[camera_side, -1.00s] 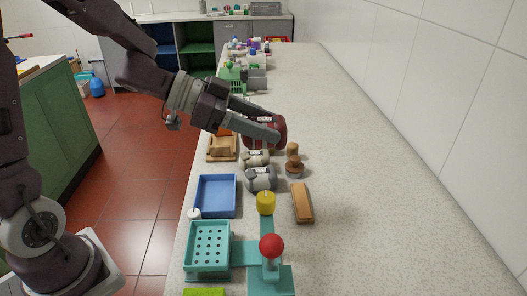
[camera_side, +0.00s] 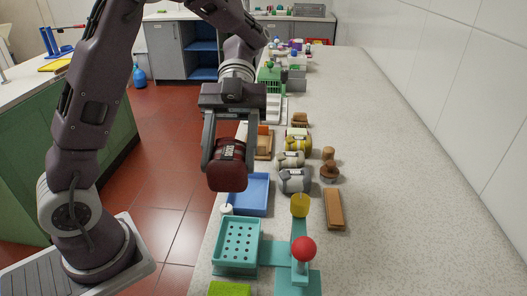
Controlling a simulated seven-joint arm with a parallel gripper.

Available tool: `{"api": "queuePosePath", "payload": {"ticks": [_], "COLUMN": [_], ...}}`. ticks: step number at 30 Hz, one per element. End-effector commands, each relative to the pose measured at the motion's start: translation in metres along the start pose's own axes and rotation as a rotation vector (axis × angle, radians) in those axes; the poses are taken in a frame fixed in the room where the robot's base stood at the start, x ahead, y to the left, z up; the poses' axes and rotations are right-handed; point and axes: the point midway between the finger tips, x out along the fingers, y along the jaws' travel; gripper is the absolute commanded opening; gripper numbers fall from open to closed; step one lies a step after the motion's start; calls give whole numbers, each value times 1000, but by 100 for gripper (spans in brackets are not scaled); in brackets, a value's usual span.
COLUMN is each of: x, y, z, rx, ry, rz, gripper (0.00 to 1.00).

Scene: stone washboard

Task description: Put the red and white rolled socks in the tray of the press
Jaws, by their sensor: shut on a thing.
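My gripper (camera_side: 227,163) points down and is shut on the dark red rolled socks (camera_side: 227,177), which carry a small white label. It holds them in the air, in front of the far end of the blue tray (camera_side: 249,195) in the picture. The teal press stands nearer the camera, with a perforated tray (camera_side: 238,243) on its left and a red ball knob (camera_side: 304,249) on its right. The perforated tray looks empty. The rolled socks appear clear of it, farther back.
Two grey rolls (camera_side: 294,180) and a yellow roll (camera_side: 298,140) lie right of the blue tray. A yellow cylinder (camera_side: 300,206), a wooden brush (camera_side: 334,208) and a brown knobbed piece (camera_side: 329,172) are nearby. A green sponge-like block (camera_side: 230,289) lies at the front. The counter's right side is clear.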

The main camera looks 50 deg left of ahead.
Motion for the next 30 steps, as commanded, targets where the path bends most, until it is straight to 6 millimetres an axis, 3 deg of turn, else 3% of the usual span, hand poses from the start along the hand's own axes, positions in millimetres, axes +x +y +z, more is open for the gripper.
{"api": "queuePosePath", "payload": {"ticks": [15,30], "x": [46,71], "y": [-1,-1], "z": [94,146], "rx": [-6,-4], "ry": [3,1], "rz": [-7,-9], "gripper": [1,1]}}
